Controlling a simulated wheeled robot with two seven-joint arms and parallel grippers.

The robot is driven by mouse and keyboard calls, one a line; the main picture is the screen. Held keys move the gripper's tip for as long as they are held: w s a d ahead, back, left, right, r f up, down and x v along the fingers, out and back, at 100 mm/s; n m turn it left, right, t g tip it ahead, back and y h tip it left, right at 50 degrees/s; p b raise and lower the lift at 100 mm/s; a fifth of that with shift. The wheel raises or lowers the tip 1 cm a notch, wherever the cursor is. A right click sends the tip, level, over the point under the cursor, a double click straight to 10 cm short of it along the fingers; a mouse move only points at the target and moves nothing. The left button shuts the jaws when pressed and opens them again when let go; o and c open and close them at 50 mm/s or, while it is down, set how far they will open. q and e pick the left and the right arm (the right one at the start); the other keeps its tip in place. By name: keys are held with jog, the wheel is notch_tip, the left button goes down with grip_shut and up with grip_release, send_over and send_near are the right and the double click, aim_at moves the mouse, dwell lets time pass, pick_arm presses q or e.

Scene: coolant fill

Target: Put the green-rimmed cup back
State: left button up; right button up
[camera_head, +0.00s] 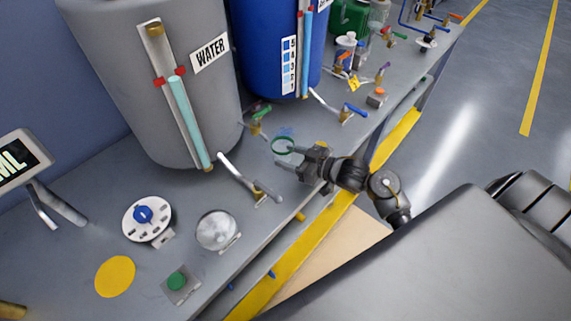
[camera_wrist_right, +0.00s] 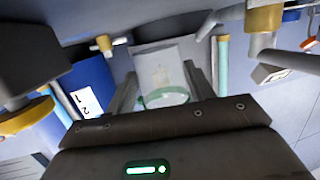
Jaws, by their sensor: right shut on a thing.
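The green-rimmed cup (camera_head: 283,146) is see-through, so in the head view mostly its green ring shows, in front of the grey water tank (camera_head: 185,60). In the right wrist view the clear cup (camera_wrist_right: 160,68) sits between my two fingers, with its green rim nearest the camera. My right gripper (camera_head: 288,157) is shut on the cup, above the bench near its front edge. I cannot tell whether the cup touches the bench. My left gripper is not in view.
A lever valve (camera_head: 260,195) is close left of my right gripper, and a green-handled valve (camera_head: 258,118) is just behind. A blue drum (camera_head: 262,45) stands farther back. A dial (camera_head: 147,218), clear dome (camera_head: 216,230), green button (camera_head: 177,281) and flat yellow disc (camera_head: 115,277) are on the near bench.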

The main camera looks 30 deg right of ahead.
jog(key=shift+w+a+f, duration=0.15)
jog(key=shift+a+f, duration=0.05)
jog(key=shift+f, duration=0.05)
jog(key=f, duration=0.1)
jog(key=p, duration=0.1)
jog(key=f, duration=0.1)
jog(key=shift+w+a+f, duration=0.25)
jog(key=shift+a+f, duration=0.05)
jog(key=shift+f, duration=0.05)
jog(key=shift+f+p, duration=0.25)
jog(key=shift+p, duration=0.05)
jog(key=shift+f, duration=0.15)
jog(key=shift+f, duration=0.1)
jog(key=shift+f, duration=0.15)
jog(key=o, duration=1)
jog(key=shift+b, duration=0.3)
